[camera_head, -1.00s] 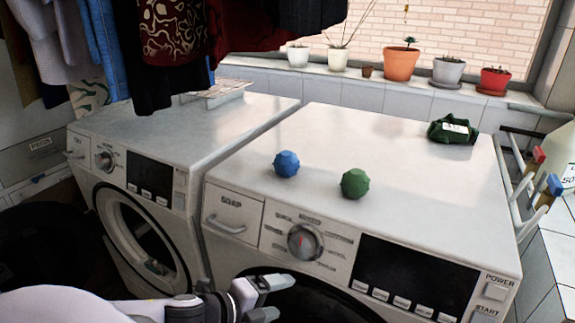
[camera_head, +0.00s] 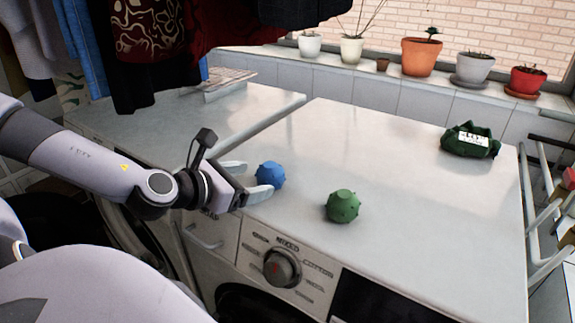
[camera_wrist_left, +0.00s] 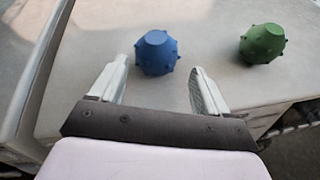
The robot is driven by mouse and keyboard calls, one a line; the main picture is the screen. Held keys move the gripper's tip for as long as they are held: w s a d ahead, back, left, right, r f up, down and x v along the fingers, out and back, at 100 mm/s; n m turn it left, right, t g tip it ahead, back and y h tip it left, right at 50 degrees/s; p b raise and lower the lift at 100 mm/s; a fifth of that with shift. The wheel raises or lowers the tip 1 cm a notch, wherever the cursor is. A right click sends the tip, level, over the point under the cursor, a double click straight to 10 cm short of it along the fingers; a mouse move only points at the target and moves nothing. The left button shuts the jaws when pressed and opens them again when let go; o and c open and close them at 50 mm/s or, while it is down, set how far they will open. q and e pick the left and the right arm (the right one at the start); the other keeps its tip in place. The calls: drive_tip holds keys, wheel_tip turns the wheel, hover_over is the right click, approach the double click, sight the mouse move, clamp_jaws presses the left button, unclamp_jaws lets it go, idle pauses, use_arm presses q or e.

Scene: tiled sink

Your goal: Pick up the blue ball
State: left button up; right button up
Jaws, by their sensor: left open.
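The blue ball (camera_head: 270,175), knobbly with a flat top, sits on top of the right-hand washing machine (camera_head: 400,200) near its front left. My left gripper (camera_head: 250,181) is open, its fingers pointing at the ball from the left. In the left wrist view, the blue ball (camera_wrist_left: 156,53) lies just ahead of and between the two fingertips (camera_wrist_left: 158,68); I cannot tell whether either finger touches it. My right gripper does not show.
A similar green ball (camera_head: 342,206) sits to the right of the blue one. A dark green package (camera_head: 470,140) lies at the machine's back right. Potted plants (camera_head: 421,56) line the window ledge. Clothes (camera_head: 160,45) hang above the left machine (camera_head: 200,115).

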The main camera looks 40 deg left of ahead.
sight(261, 178)
use_arm(q)
drive_tip(key=shift+w, duration=0.35)
drive_tip(key=shift+w+f, duration=0.1)
drive_tip(key=shift+w, duration=0.2)
drive_tip(key=shift+w+f, duration=0.2)
drive_tip(key=shift+w, duration=0.1)
drive_tip(key=shift+x, duration=1.45)
drive_tip(key=shift+w+a+f, duration=0.2)
drive_tip(key=shift+a+f, duration=0.05)
drive_tip(key=shift+f, duration=0.15)
drive_tip(key=shift+w+f+b, duration=0.2)
drive_tip(key=shift+w+b, duration=0.45)
drive_tip(key=shift+b, duration=0.45)
drive_tip(key=shift+w, duration=0.15)
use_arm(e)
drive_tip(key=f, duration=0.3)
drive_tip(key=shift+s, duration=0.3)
use_arm(q)
drive_tip(key=shift+r, duration=0.1)
